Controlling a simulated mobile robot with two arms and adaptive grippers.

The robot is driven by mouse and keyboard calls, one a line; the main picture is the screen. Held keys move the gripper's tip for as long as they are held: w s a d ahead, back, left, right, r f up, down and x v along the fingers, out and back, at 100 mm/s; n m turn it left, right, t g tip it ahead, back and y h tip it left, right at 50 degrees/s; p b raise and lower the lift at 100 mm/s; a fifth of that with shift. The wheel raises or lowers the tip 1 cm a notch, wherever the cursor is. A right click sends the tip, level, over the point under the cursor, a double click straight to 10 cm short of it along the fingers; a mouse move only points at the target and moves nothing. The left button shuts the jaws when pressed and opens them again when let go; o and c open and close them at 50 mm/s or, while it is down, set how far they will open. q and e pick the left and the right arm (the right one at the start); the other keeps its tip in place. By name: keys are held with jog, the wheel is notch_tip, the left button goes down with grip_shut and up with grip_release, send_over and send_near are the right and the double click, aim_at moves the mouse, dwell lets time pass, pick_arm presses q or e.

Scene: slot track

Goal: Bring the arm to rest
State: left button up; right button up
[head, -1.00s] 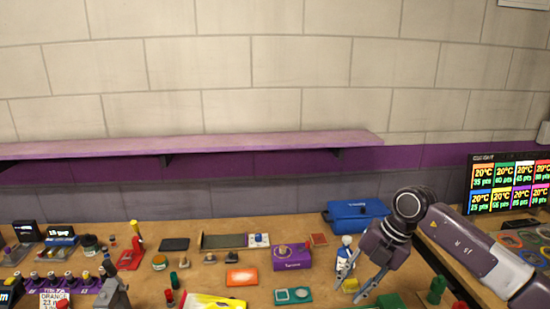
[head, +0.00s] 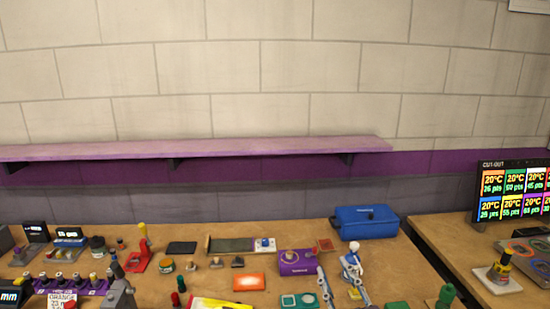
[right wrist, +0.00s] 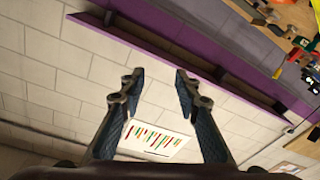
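My right gripper (head: 333,267) shows in the head view at the lower middle-right, its two blue-grey fingers pointing up in front of the table (head: 395,262). The fingers stand apart with nothing held between them. In the right wrist view the same gripper (right wrist: 157,84) is open and empty, facing the block wall and the underside of the purple shelf (right wrist: 205,62). The rest of the right arm is below the head view. My left gripper is not in view.
Several small items crowd the table's left. A display screen (head: 510,190) stands at right. The wall shelf (head: 200,148) is empty.

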jog(key=s+d+f+m+g+h, duration=0.2)
jog(key=s+d+f, duration=0.1)
jog(key=f, duration=0.3)
jog(key=s+d+f+m+g+h, duration=0.1)
jog(key=s+d+f+g, duration=0.2)
jog(key=f, duration=0.2)
jog(key=s+d+f+m+g, duration=0.1)
jog(key=s+f+g, duration=0.5)
jog(key=s, duration=0.7)
jog(key=s+f+m+g, duration=0.1)
jog(key=s+f+g, duration=0.3)
jog(key=s+f, duration=0.7)
jog(key=s+f+g, duration=0.1)
jog(key=s+f, duration=0.1)
jog(key=f, duration=1)
jog(key=s+f, duration=0.2)
jog(key=f, duration=1)
jog(key=s+d+f+g, duration=0.1)
jog(key=s+d+f, duration=0.2)
jog(key=s+f, duration=1.3)
jog(key=shift+s+f+n+g, duration=0.15)
jog(key=shift+s+n+g, duration=0.15)
jog(key=shift+s+n, duration=0.1)
jog(key=shift+d, duration=0.15)
